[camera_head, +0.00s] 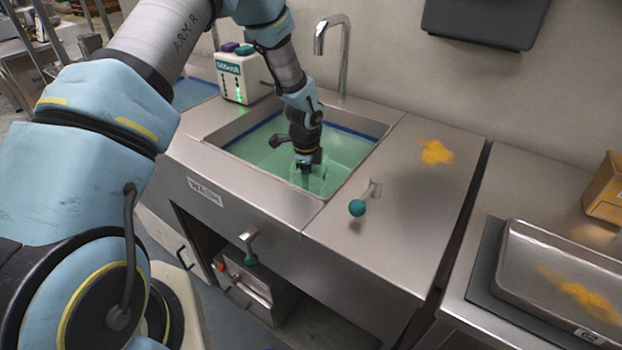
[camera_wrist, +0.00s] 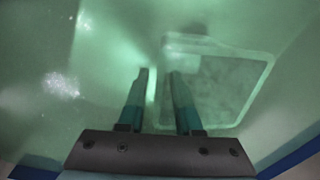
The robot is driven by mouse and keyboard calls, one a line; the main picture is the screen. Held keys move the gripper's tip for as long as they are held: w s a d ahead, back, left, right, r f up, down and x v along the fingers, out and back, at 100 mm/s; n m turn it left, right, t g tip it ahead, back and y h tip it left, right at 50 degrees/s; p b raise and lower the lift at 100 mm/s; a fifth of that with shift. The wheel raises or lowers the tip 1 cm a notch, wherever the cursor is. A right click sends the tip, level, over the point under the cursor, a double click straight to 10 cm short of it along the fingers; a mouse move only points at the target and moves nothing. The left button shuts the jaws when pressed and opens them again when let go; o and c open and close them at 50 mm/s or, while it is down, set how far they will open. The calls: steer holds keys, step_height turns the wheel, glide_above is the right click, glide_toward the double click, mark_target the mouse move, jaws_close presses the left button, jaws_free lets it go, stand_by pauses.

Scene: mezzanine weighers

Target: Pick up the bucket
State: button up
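A clear, see-through tub, which looks like the bucket (camera_wrist: 238,84), sits low in the green liquid of the sink (camera_head: 347,192). In the wrist view it has a pale rounded rim and lies mostly right of my fingers. In the head view the bucket (camera_head: 319,184) shows faintly under my gripper (camera_head: 307,174). My gripper points down into the sink. In the wrist view its two teal fingers (camera_wrist: 158,74) stand apart with a gap between them, close to the bucket's left edge. I cannot tell whether they touch it.
A tap (camera_head: 345,55) rises behind the sink. A white dispenser box (camera_head: 243,76) with green lights stands at the back left. A teal-knobbed lever (camera_head: 357,207) is on the steel top to the right, by spilled orange powder (camera_head: 436,152). A metal tray (camera_head: 560,272) lies far right.

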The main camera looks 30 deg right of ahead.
jaws_close()
stand_by(1.2)
